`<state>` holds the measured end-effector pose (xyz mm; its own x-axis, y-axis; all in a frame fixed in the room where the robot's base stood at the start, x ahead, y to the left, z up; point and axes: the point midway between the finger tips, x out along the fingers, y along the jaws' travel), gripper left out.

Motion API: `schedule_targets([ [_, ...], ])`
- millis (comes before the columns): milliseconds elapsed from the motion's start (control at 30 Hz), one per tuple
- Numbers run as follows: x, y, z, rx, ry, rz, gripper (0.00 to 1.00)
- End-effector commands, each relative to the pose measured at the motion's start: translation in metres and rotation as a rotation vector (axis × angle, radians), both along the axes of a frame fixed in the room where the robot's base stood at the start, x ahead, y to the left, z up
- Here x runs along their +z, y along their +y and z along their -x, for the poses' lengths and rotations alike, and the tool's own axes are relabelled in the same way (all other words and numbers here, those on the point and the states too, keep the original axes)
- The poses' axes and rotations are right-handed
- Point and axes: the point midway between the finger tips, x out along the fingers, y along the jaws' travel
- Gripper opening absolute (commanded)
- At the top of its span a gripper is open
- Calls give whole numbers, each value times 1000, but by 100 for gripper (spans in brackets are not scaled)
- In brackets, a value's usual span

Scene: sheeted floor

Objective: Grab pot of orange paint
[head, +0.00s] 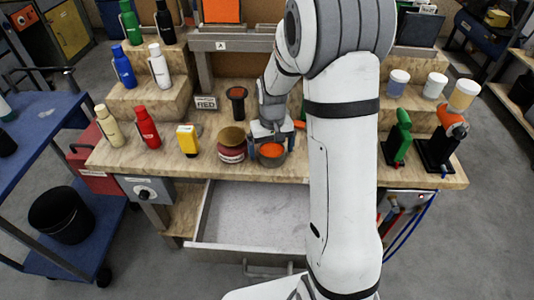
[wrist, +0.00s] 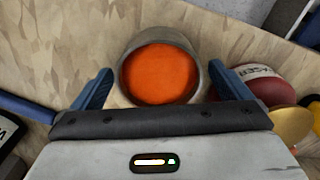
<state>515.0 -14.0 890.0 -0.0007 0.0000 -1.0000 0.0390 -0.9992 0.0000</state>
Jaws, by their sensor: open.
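The pot of orange paint (head: 271,152) stands on the wooden workbench near its front edge, a grey round pot with orange paint inside. In the wrist view the orange paint pot (wrist: 160,75) is upright, with its open top facing the camera. My gripper (head: 272,142) is right above and around the pot in the head view. In the wrist view my gripper's blue fingers (wrist: 159,88) are open, one on each side of the pot. Gaps show beside the pot, and I cannot tell whether either finger touches it.
A yellow container (head: 187,140) and a red bottle (head: 147,127) stand farther left. An open drawer (head: 250,215) lies below the bench front. Green (head: 398,138) and orange-black tools stand at right.

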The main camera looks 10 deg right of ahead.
Motion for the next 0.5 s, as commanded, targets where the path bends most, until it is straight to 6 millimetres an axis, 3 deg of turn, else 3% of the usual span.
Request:
schedule_targets([
  [200,-1,0,0,-1,-1,0,97],
  [500,-1,-1,0,-1,0,0,74],
])
